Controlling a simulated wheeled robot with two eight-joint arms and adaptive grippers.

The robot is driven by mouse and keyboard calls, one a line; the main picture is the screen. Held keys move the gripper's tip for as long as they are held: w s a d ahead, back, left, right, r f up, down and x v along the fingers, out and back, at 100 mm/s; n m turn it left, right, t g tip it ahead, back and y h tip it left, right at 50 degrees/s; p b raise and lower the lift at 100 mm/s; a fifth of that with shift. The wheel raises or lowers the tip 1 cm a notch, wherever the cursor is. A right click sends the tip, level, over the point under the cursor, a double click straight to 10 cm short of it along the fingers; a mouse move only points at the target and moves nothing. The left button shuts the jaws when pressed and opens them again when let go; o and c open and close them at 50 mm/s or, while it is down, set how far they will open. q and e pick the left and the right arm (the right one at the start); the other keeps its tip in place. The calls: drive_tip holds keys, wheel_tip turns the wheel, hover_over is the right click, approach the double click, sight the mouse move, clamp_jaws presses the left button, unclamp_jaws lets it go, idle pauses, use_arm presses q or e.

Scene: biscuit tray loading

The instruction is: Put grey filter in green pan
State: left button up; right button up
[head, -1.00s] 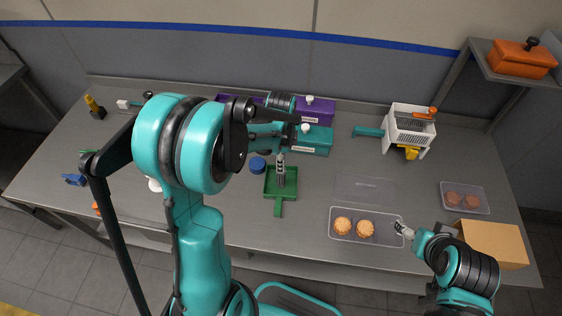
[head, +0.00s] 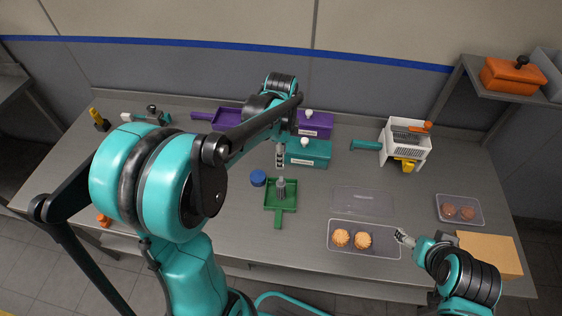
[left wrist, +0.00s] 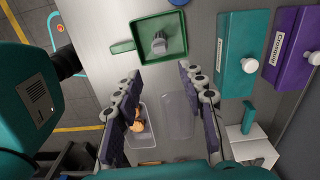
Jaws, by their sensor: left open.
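The green pan (head: 283,208) lies on the table with its handle toward the front edge; it also shows in the left wrist view (left wrist: 178,28). The grey filter (head: 281,187) stands in the green pan, and the left wrist view also shows it (left wrist: 159,43) inside the pan walls. My left gripper (head: 280,158) is above and behind the pan, apart from the filter. Its fingers (left wrist: 160,75) are open with nothing between them. My right gripper (head: 402,237) is low beside the tray of biscuits at the front right; whether it is open is too small to tell.
A blue round lid (head: 258,178) sits left of the pan. Teal (head: 318,150) and purple (head: 318,126) boxes stand behind it. A clear tray (head: 382,251) holds two biscuits. A white grater-like device (head: 405,142) and a cardboard box (head: 490,262) are at right.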

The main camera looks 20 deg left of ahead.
use_arm(q)
drive_tip(key=s+d+r+n+t, duration=0.2)
drive_tip(key=s+n+t, duration=0.1)
drive_tip(key=s+n, duration=0.4)
drive_tip(key=s+d+r+n+t, duration=0.3)
drive_tip(key=s+n+t, duration=0.1)
drive_tip(key=s+n, duration=0.2)
drive_tip(key=shift+s+d+r+n, duration=0.25)
drive_tip(key=shift+s+n, duration=0.1)
drive_tip(key=shift+n, duration=0.25)
